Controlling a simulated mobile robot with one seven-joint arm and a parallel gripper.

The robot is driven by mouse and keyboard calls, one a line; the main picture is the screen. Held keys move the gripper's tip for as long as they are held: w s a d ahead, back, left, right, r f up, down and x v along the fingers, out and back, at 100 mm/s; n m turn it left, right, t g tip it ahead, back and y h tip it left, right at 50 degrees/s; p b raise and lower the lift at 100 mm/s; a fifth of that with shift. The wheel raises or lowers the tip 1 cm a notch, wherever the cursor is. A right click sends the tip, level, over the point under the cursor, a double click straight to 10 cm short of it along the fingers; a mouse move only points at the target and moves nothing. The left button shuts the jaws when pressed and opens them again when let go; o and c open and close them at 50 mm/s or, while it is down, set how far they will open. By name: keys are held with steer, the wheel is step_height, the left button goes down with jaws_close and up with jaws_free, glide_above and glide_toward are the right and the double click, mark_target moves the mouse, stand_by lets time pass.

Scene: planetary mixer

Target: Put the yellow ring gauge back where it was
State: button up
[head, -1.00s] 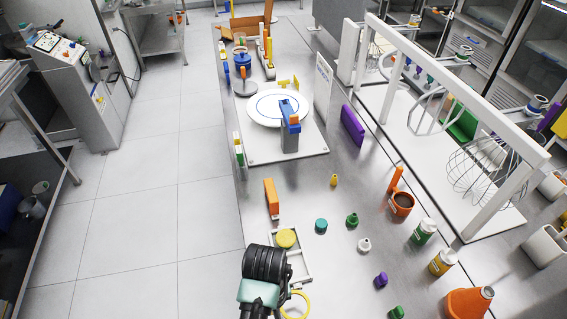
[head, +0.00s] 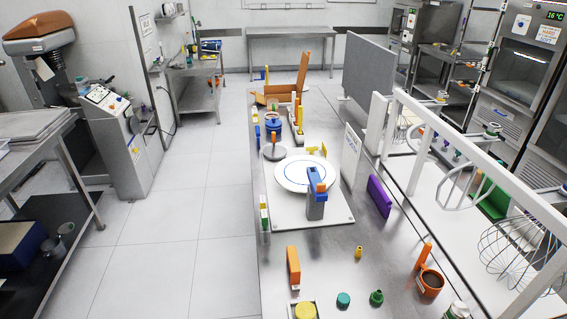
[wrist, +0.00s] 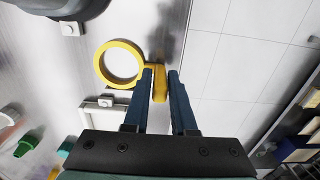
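The yellow ring gauge (wrist: 119,64) shows in the wrist view, a flat ring with a short handle tab on its right side. My gripper (wrist: 160,75) has its two dark blue fingers on either side of that tab, and the tab fills the gap between them. The ring itself sits left of the fingers, over the steel table close to its edge. Whether it touches the table is hard to tell. In the head view, neither the ring gauge nor my gripper is in the frame.
A white frame (wrist: 92,108) lies near the ring. A white turntable (head: 306,174) stands farther back. The floor left of the table is clear.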

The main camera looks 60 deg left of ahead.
steer(key=o, duration=0.3)
steer(key=shift+r, duration=0.1)
step_height(320, 180, up, 12)
stand_by(0.5)
steer(key=shift+r, duration=0.15)
